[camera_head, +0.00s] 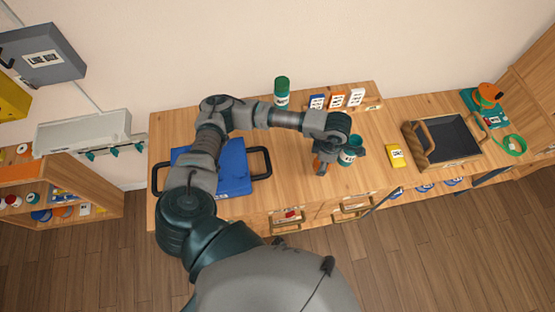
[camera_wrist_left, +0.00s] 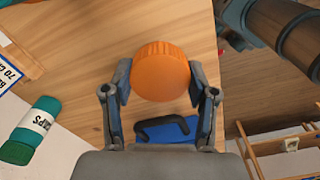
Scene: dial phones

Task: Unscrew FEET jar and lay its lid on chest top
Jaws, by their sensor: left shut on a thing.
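My left gripper (camera_head: 322,168) reaches over the wooden chest top (camera_head: 285,160). In the left wrist view the gripper (camera_wrist_left: 160,82) is shut on a round, ribbed orange lid (camera_wrist_left: 160,70). What lies directly under the lid is hidden. A teal jar with a white label (camera_head: 347,157) stands upright just right of the gripper, with no orange lid on it; its label is too small to read. My right gripper is not in view.
A blue case (camera_head: 232,165) with black handles lies left on the chest top. A green-capped jar (camera_head: 282,92) and small label cards (camera_head: 337,100) stand at the back. A yellow box (camera_head: 396,156) and a dark tray (camera_head: 452,140) are to the right. Bare wood lies between case and gripper.

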